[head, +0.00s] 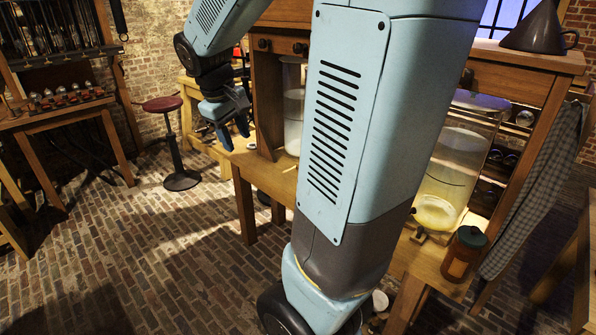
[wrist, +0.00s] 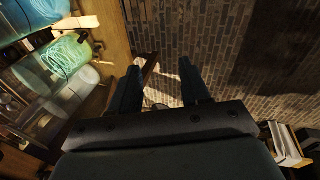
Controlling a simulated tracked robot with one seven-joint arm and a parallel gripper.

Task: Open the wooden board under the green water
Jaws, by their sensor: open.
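In the wrist view, a glass jar of green water (wrist: 68,55) lies at the upper left. A brown wooden face (wrist: 115,45) runs along the bench edge beside it; I cannot tell whether this is the board. In the head view my arm covers the middle of the bench, and I cannot make out the green water or the board under it. My gripper (head: 234,131) hangs left of the bench, in front of its left end, apart from the jars. It also shows in the wrist view (wrist: 159,70), fingers apart and empty, over brick floor.
A clear jar (head: 293,120) stands at the bench's left part, and a jar with yellowish bottom (head: 440,185) at its right. A brown bottle (head: 463,254) stands at the front right.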

